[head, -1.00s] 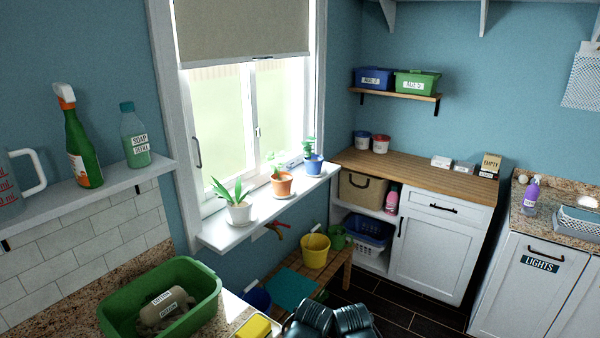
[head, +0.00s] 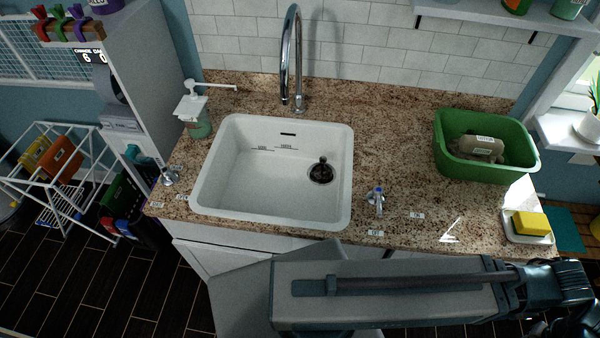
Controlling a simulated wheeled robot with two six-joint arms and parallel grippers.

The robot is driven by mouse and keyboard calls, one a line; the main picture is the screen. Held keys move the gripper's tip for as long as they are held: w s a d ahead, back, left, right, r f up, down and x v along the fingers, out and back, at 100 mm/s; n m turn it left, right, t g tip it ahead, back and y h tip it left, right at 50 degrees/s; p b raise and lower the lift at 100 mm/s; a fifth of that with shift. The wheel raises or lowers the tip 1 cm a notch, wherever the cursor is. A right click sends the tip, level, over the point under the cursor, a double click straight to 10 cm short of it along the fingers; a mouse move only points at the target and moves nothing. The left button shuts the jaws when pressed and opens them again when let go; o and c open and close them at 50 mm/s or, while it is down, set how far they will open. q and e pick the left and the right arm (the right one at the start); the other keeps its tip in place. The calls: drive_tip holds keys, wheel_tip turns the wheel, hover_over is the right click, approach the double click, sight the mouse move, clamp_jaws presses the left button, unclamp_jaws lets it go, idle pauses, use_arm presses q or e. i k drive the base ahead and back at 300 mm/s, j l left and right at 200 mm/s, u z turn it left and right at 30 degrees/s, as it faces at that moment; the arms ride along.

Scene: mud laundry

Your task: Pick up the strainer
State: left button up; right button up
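The strainer (head: 321,170) is a small dark round piece with an upright knob. It sits at the drain in the right part of the white sink (head: 258,185). The sink looks empty apart from it. One of my arms stretches across the bottom right of the head view, in front of the counter and away from the strainer. Neither gripper's fingers can be made out in the head view.
The granite counter (head: 395,130) is mostly clear around the sink. A chrome faucet (head: 292,60) rises behind it. A soap pump (head: 194,115) stands left, a tap handle (head: 375,196) at the front right. A green tub (head: 450,165) and yellow sponge (head: 532,223) are farther right.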

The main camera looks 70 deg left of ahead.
sight(321, 171)
drive_tip(key=k+u, duration=0.2)
drive_tip(key=u, duration=1.9)
drive_tip(key=j+u, duration=0.2)
drive_tip(key=j, duration=2.3)
drive_tip(key=i, duration=0.45)
